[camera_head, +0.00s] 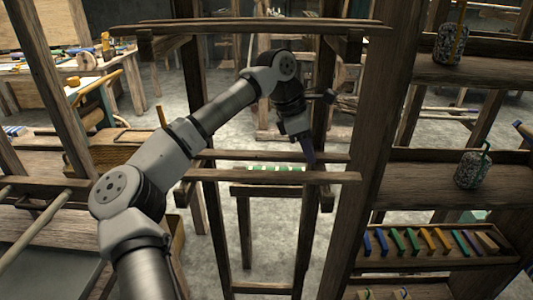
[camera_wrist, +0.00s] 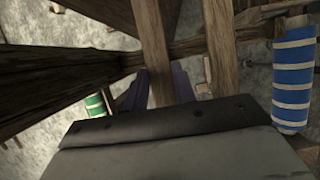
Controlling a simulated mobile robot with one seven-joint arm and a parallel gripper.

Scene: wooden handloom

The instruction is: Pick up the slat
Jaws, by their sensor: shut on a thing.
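My gripper (camera_head: 306,146) is at the right end of the loom's middle rails in the head view, pointing down. In the wrist view its two purple fingers (camera_wrist: 159,90) are shut on a plain brown wooden strip, the slat (camera_wrist: 153,45), which runs from between them toward the top of the picture. The dark gripper body hides its near end. In the head view I cannot clearly tell the slat from the frame's bars, and the fingertips are partly hidden.
Wooden rails (camera_head: 270,177) and posts stand close around my gripper. A green-and-white striped roll (camera_wrist: 97,103) and a blue-and-white one (camera_wrist: 293,75) flank the fingers. A shelf unit (camera_head: 455,197) with jars and a tray of coloured pieces stands right. A cluttered bench (camera_head: 90,68) is back left.

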